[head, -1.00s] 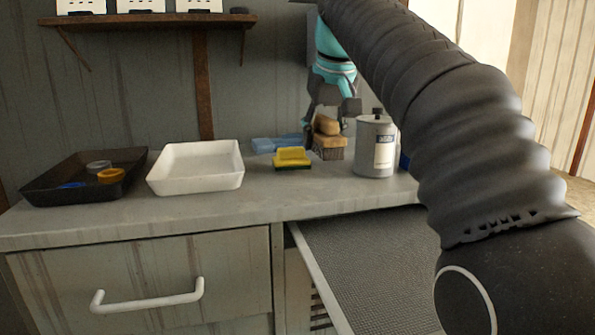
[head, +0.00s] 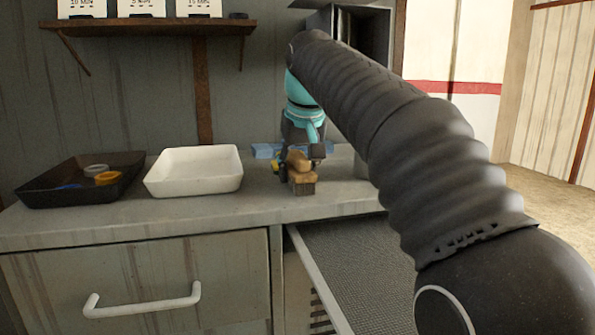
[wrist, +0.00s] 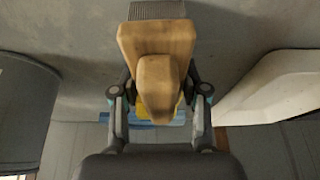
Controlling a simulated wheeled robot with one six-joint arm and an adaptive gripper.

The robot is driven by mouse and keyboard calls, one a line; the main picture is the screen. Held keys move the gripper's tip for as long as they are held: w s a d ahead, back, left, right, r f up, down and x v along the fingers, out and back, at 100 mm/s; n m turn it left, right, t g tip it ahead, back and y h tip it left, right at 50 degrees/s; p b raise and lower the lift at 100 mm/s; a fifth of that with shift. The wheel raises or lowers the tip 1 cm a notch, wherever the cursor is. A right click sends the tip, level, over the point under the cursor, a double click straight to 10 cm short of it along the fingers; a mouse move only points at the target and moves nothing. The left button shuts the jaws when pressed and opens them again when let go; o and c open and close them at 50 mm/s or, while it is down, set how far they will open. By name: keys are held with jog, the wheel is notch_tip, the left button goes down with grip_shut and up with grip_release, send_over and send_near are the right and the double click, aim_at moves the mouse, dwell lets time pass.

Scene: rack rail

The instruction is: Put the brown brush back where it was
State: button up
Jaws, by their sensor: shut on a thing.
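The brown brush (head: 302,186) has a tan wooden body and dark grey bristles pointing down. My gripper (head: 303,156) is shut on its knob-like handle and holds it over the front part of the counter. In the wrist view the brush (wrist: 157,42) sits between the two fingers of my gripper (wrist: 160,90), with its bristles at the top edge. I cannot tell whether the bristles touch the counter. The brush and gripper hide most of the yellow sponge behind them.
A white tray (head: 195,187) and a black tray (head: 50,199) with small rings stand left on the counter (head: 130,220). A blue item (head: 264,151) lies behind the gripper. A grey canister (wrist: 25,110) shows in the wrist view.

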jog(key=o, duration=1)
jog(key=shift+f, duration=0.1)
jog(key=p+v, duration=0.3)
jog(key=v, duration=0.9)
jog(key=shift+p, duration=0.35)
